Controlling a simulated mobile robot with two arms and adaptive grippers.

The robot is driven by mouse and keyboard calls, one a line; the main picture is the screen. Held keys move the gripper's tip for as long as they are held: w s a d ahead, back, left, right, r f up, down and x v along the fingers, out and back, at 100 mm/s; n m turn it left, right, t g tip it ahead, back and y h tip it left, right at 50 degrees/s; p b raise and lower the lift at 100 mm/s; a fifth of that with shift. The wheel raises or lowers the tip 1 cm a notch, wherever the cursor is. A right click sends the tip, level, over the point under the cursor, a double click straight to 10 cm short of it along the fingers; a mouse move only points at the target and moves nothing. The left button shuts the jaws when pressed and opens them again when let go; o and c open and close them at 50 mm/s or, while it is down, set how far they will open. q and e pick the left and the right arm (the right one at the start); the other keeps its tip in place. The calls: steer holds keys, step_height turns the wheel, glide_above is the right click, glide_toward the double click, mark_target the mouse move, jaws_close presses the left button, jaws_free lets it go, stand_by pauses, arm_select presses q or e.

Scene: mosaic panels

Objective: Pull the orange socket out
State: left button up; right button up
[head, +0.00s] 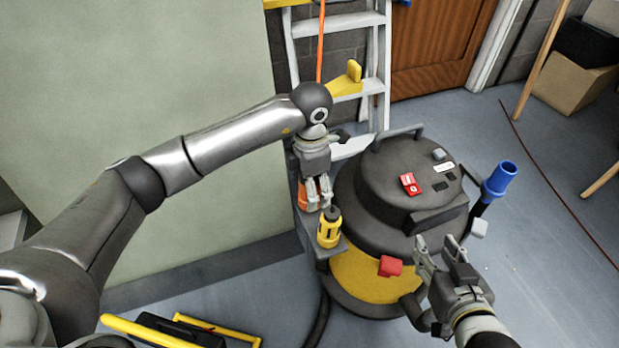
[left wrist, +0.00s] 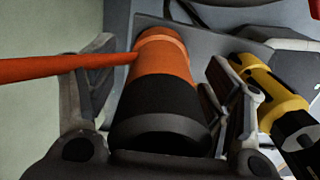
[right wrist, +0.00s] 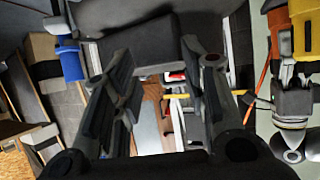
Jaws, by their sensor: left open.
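The orange socket (head: 302,196) has a black end and stands on a grey ledge beside the vacuum cleaner. In the left wrist view the socket (left wrist: 165,62) sits between the two fingers of my left gripper (left wrist: 160,105), with gaps visible on both sides. An orange cord (left wrist: 60,68) reaches it from the left. In the head view my left gripper (head: 318,192) partly hides the socket. My right gripper (head: 443,252) is open and empty at the vacuum's front right. Its parted fingers also show in the right wrist view (right wrist: 163,65).
A yellow and black connector (head: 329,228) stands close right of the socket. The vacuum cleaner (head: 370,283) has red switches, a red latch (head: 390,266) and a blue tube (head: 500,180). A ladder (head: 345,22) is behind. A pale panel (head: 150,70) fills the left.

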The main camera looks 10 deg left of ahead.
arm_select(q)
steer(key=shift+c, duration=0.2)
steer(key=c, duration=1.4)
steer(key=shift+c, duration=0.3)
steer(key=shift+w+r, duration=0.1)
steer(key=shift+r, duration=0.2)
steer(key=shift+r+p, duration=0.4)
steer(key=shift+p, duration=0.05)
steer(key=shift+r+p, duration=0.5)
steer(key=shift+r, duration=0.25)
steer(key=shift+r+p, duration=0.55)
steer(key=shift+r, duration=0.2)
steer(key=shift+r+p, duration=0.5)
steer(key=shift+r, duration=0.35)
arm_select(e)
steer(key=s+d+f+g+h, duration=0.1)
steer(key=s+d+f+g, duration=0.1)
steer(key=s, duration=0.5)
steer(key=s+d+f+g+h, duration=0.1)
steer(key=s+d+f+g, duration=0.2)
steer(key=s+f+g, duration=0.2)
steer(key=shift+s+g, duration=0.9)
steer(key=shift+s, duration=0.05)
arm_select(q)
steer(key=shift+r, duration=0.1)
